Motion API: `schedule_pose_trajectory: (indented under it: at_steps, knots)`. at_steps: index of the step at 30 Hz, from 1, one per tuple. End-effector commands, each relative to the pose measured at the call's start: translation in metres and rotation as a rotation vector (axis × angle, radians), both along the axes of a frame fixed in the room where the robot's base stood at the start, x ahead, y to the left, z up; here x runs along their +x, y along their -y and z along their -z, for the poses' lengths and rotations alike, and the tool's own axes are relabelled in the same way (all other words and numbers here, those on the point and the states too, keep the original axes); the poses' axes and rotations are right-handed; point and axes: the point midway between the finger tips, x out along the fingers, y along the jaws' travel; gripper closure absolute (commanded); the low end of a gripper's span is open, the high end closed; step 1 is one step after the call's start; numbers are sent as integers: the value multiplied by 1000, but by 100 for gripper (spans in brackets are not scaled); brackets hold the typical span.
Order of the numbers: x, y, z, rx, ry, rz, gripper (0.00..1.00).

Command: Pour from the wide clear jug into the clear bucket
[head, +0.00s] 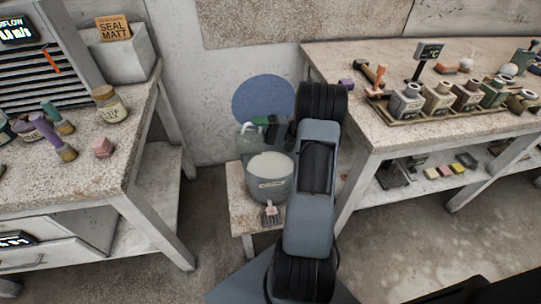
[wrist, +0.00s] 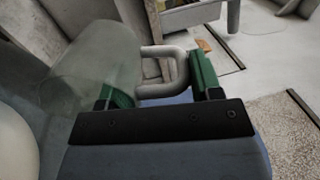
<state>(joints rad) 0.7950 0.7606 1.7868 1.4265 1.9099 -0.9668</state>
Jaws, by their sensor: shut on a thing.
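The wide clear jug (head: 246,143) shows behind and above the bucket in the head view, partly hidden by my arm. In the wrist view the jug (wrist: 92,72) fills the upper left, looks see-through, and I make out no contents in it. Its thick looped handle (wrist: 150,90) lies between the green fingers of my gripper (wrist: 162,80), which is shut on it. In the head view my gripper (head: 268,126) is mostly behind my arm. The clear bucket (head: 271,188) stands upright on a small low table, with white material up near its rim. I cannot tell the jug's exact tilt.
The low table (head: 236,203) also holds a small brush (head: 270,213) at its front. A bench (head: 70,185) with jars stands left; another bench (head: 345,125) with a rack of bottles stands close right. A blue disc (head: 262,98) is at the wall behind.

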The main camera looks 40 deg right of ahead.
Motion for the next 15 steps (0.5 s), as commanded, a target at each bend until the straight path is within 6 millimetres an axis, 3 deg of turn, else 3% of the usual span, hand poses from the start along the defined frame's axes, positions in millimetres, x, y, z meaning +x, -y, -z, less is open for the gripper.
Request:
schedule_pose_trajectory:
  at_steps: [10, 15]
  knots:
    - [1, -1, -1, -9, -3, -2, 78]
    - [7, -15, -4, -134, -65, -6, 78]
